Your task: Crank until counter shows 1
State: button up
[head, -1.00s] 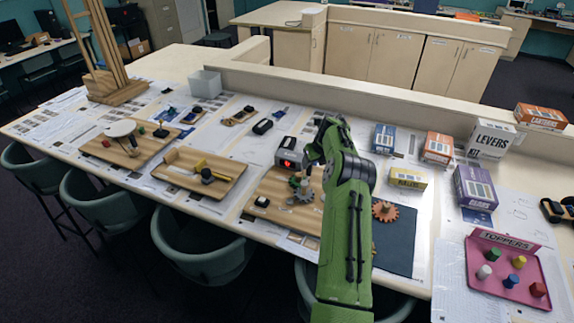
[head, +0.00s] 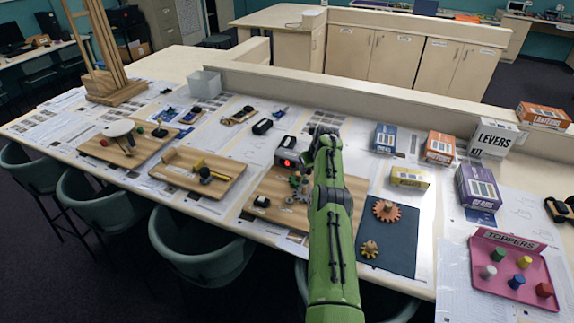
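The digit is too small to read. Green and grey gears (head: 299,187) stand on the board in front of it, just left of my green arm. I cannot make out the crank handle for certain. My arm reaches up from the bottom over the board's right part, and its dark wrist end is right of the counter. My gripper's fingers are hidden behind the arm or too small to make out, so I cannot see what they touch.
Right of my arm, an orange gear (head: 386,211) and a small brass gear (head: 369,249) lie on a dark mat (head: 401,240). Kit boxes (head: 492,138) stand behind. A pink tray (head: 535,291) holds coloured toppers. Another wooden board (head: 177,183) lies to the left.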

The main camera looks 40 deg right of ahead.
jog(key=shift+c, duration=1.1)
jog(key=shift+f+b, duration=0.1)
jog(key=shift+b, duration=0.2)
